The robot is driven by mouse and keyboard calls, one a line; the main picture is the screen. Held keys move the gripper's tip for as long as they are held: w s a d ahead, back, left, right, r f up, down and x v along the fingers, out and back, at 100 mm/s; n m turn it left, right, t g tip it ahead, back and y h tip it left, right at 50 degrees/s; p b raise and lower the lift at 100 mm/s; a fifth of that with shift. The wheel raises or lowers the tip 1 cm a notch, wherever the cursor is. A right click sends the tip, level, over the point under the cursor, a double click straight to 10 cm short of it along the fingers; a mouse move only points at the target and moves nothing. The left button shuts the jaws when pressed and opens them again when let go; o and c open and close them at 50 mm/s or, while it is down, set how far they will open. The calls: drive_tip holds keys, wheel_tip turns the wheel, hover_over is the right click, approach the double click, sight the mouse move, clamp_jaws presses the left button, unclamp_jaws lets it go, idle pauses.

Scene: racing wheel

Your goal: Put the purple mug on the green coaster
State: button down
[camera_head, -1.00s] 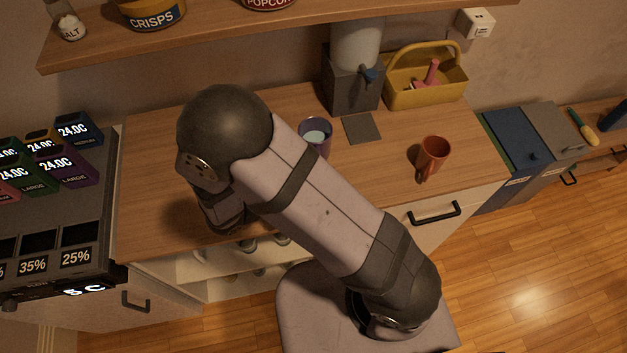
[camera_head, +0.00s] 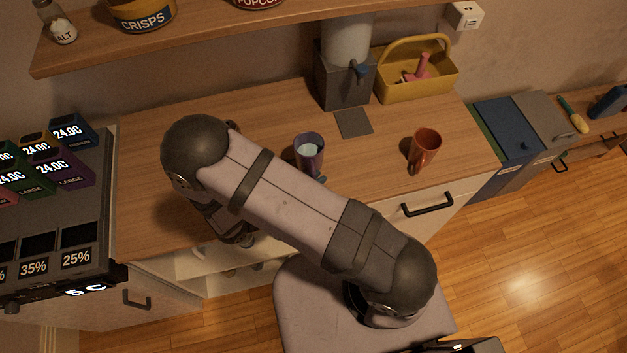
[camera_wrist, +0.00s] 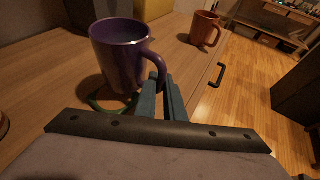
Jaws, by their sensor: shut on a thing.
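The purple mug (camera_head: 309,152) has a pale blue-grey inside and stands roughly upright over the wooden counter. It also shows in the wrist view (camera_wrist: 118,55). My gripper (camera_wrist: 162,84) has its two blue fingers close together on the mug's handle. In the head view the gripper is mostly hidden behind my arm. The green coaster (camera_wrist: 97,106) shows in the wrist view as a green curved rim low at the mug's left side, partly hidden by the mug. I cannot tell whether the mug touches it. In the head view I cannot make out the coaster.
An orange mug (camera_head: 424,147) stands to the right on the counter (camera_head: 270,115). A dark square mat (camera_head: 353,123) lies before a grey machine (camera_head: 342,85). A yellow basket (camera_head: 418,82) stands at the back right. A shelf (camera_head: 215,33) overhangs the back.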

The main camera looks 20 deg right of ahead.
drive_tip(key=shift+f, duration=0.75)
drive_tip(key=shift+f, duration=0.1)
drive_tip(key=shift+f, duration=0.1)
drive_tip(key=c, duration=1.8)
unclamp_jaws()
drive_tip(key=shift+c, duration=0.2)
